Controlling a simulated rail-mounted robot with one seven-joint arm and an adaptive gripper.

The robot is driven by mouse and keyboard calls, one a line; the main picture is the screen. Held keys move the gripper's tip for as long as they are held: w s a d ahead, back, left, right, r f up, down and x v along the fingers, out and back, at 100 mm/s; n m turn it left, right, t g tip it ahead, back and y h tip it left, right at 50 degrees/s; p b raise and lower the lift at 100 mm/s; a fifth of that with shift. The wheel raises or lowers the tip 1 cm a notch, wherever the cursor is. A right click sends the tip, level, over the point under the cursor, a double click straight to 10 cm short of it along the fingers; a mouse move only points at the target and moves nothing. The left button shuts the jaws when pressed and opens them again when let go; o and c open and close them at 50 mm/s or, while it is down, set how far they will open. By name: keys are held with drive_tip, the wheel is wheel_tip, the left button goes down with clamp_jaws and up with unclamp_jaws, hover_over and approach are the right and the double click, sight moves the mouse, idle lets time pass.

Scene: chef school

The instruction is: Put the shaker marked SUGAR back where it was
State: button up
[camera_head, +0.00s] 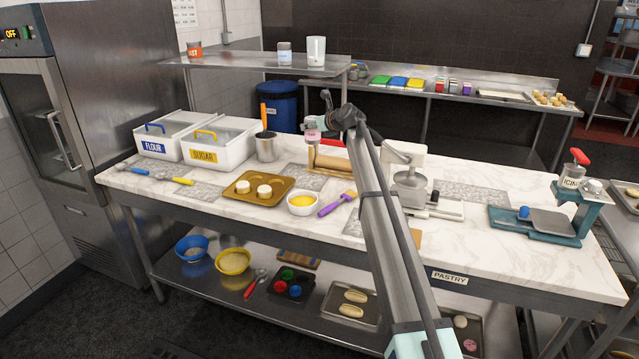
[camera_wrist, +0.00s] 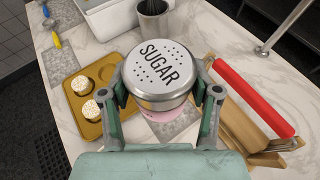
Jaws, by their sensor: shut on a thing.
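The SUGAR shaker (camera_wrist: 158,75) has a silver lid with holes and black lettering, and a pink part below it. In the wrist view my gripper (camera_wrist: 160,94) has one finger on each side of it and is shut on it. In the head view the shaker (camera_head: 312,135) is small and partly hidden by my gripper (camera_head: 320,121). It is held above the marble table (camera_head: 130,177), near the rolling-pin stand. The table also shows in the wrist view below it. The raised shelf (camera_head: 235,61) stands behind, apart from the shaker.
On the shelf are an orange-labelled pot (camera_head: 194,50), a pale-labelled shaker (camera_head: 284,56) and a tall white cup (camera_head: 316,52). Below my gripper stand a wooden rolling-pin stand (camera_head: 330,165), a utensil pot (camera_head: 267,148), and a muffin tray (camera_head: 243,197). An ICING dispenser (camera_head: 571,183) stands far right.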

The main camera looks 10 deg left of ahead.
wheel_tip(320, 180, down, 19)
drive_tip(key=p, duration=0.3)
drive_tip(key=shift+f, duration=0.1)
drive_tip(key=shift+f, duration=0.1)
drive_tip(key=o, duration=1.3)
drive_tip(key=shift+s+d+r, duration=0.2)
drive_tip(key=shift+s, duration=0.1)
drive_tip(key=b+v, duration=0.2)
drive_tip(key=v, duration=0.9)
drive_tip(key=shift+r, duration=0.2)
